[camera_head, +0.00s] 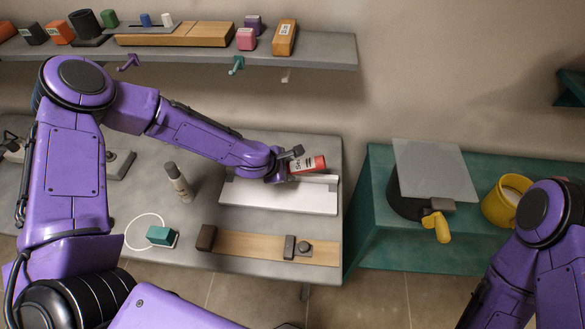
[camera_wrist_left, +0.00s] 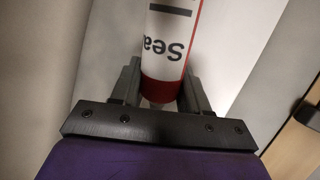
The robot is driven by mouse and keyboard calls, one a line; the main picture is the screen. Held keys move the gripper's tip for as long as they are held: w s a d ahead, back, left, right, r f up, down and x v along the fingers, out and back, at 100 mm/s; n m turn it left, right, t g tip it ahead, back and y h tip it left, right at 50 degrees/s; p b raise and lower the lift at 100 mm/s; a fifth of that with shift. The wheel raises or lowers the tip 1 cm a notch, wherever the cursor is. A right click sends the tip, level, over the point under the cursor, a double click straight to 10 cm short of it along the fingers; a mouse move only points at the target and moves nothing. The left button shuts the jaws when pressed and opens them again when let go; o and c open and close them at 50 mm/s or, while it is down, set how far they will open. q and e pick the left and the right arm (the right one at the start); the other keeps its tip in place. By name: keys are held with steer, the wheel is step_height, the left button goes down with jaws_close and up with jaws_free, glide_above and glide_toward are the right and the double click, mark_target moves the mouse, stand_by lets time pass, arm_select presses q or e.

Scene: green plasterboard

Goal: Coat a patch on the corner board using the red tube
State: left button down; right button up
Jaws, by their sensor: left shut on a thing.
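A red and white tube (camera_head: 307,165) is held by my left gripper (camera_head: 291,165) above the corner board. In the left wrist view the tube (camera_wrist_left: 172,45) stands between the two dark fingers of the gripper (camera_wrist_left: 160,95), with part of a printed label showing. The corner board (camera_head: 275,196) is a long white piece with a raised back strip, lying on the grey table; its white surface also shows in the left wrist view (camera_wrist_left: 245,35). The tube's tip and any coat on the board cannot be made out. My right gripper is not clearly visible; only part of that arm shows at the lower right.
A grey-brown bottle (camera_head: 179,183) stands left of the board. A wooden strip with dark blocks (camera_head: 262,247) lies in front of it, beside a teal block (camera_head: 161,236). A teal table (camera_head: 375,240) at right carries a dark bucket under a grey sheet (camera_head: 435,170) and a yellow bucket (camera_head: 497,208).

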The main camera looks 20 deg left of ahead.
arm_select(q)
steer(key=shift+s+a+r, duration=0.2)
steer(key=shift+s+a, duration=0.1)
steer(key=shift+a, duration=0.95)
steer(key=shift+s+a+r, duration=0.15)
steer(key=shift+s+a, duration=0.15)
steer(key=shift+a, duration=0.9)
steer(key=shift+s+a+r, duration=0.2)
steer(key=shift+s+a, duration=0.1)
steer(key=shift+a, duration=0.95)
steer(key=shift+w+d+r, duration=0.15)
steer(key=shift+w+d, duration=0.15)
steer(key=shift+d, duration=0.9)
steer(key=shift+w+d+r, duration=0.2)
steer(key=shift+w+d, duration=0.1)
steer(key=shift+d, duration=0.85)
steer(key=shift+w+d+r, duration=0.15)
steer(key=shift+w+d, duration=0.15)
steer(key=shift+d, duration=0.9)
steer(key=w+d+r, duration=0.1)
steer(key=w+d, duration=0.2)
steer(key=d, duration=0.9)
steer(key=shift+d+r, duration=0.4)
